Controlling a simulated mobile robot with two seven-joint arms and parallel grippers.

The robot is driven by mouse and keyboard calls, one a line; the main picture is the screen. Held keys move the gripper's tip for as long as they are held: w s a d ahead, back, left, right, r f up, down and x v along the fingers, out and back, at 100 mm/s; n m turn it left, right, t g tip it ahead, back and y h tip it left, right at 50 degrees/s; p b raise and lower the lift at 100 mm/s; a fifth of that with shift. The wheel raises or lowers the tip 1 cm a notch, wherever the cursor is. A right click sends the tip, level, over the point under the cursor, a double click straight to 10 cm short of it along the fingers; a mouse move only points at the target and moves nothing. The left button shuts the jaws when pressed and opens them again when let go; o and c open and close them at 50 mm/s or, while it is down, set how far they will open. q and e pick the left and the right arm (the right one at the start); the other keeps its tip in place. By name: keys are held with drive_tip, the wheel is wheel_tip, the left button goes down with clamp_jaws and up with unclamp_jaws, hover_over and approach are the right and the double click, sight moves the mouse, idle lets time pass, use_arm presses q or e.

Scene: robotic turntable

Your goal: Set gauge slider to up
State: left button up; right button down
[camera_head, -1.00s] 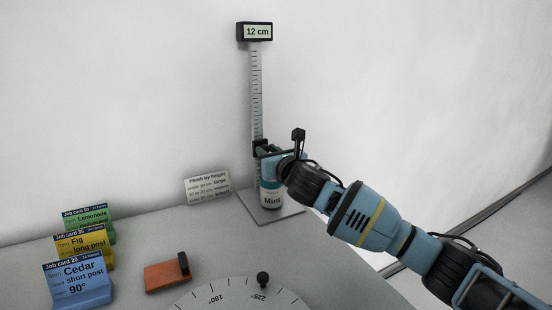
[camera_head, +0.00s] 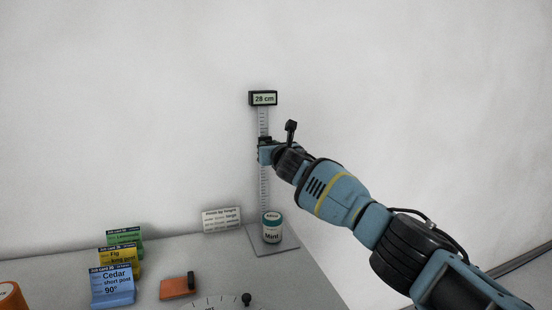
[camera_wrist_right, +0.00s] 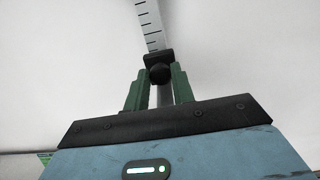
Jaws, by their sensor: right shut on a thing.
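The height gauge has an upright ruled post (camera_head: 264,185) on a grey base plate (camera_head: 262,251), with a display (camera_head: 263,98) on top reading 28 cm. Its black slider (camera_head: 264,141) is high on the post, a little below the display. My right gripper (camera_head: 262,153) is at the slider. In the right wrist view the green fingers of the gripper (camera_wrist_right: 158,90) are shut on the slider's round black knob (camera_wrist_right: 160,74), with the ruled post rising behind. A Mint jar (camera_head: 272,228) with a green lid stands upright on the base plate, below and apart from the slider. My left gripper is not in view.
A white sign (camera_head: 222,220) stands left of the gauge. Job cards (camera_head: 112,287) stand at the left, near an orange block (camera_head: 177,287) with a black post. A round dial (camera_head: 220,303) shows at the bottom edge. The wall is close behind the gauge.

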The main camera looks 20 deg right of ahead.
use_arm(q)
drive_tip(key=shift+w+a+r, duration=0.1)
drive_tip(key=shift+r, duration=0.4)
use_arm(e)
drive_tip(key=shift+r, duration=1.55)
drive_tip(key=c, duration=1.2)
unclamp_jaws()
drive_tip(key=shift+f, duration=0.2)
